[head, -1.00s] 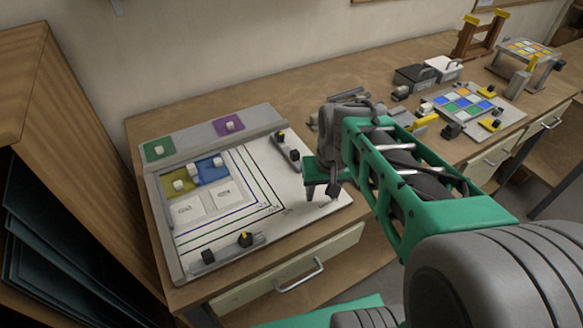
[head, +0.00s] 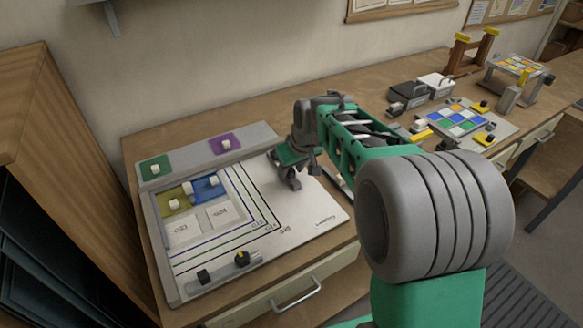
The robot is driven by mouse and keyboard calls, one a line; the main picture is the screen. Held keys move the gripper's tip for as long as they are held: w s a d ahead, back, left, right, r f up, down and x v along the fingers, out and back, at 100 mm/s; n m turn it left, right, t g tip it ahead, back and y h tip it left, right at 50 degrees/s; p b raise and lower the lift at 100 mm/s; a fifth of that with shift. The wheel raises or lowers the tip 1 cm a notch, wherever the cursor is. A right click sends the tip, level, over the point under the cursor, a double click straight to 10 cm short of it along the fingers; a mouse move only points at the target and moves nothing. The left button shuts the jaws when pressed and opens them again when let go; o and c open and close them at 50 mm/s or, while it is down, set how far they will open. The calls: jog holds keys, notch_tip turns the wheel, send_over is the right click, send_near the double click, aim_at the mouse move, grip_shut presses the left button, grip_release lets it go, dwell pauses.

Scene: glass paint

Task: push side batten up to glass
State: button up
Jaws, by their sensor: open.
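The white layout board (head: 322,212) lies on the bench with nested outlines drawn on it. A yellow glass pane (head: 176,202) and a blue glass pane (head: 209,188), each with pale knobs, sit at its back left corner. Two blank labelled squares lie in front of them. My gripper (head: 291,184) is open and low over the right part of the board, right of the panes. The side batten is hidden behind my gripper and wrist; I cannot tell whether the jaws touch it. The front batten (head: 222,273), with dark knobs, lies along the board's near edge.
A grey rack with a green pane (head: 155,168) and a purple pane (head: 226,143) runs behind the board. Black and white boxes (head: 408,93) and a second board with coloured panes (head: 458,122) stand farther right. A wooden cabinet (head: 80,150) bounds the left.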

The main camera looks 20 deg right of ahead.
grip_shut()
dwell(0.4)
dwell(1.0)
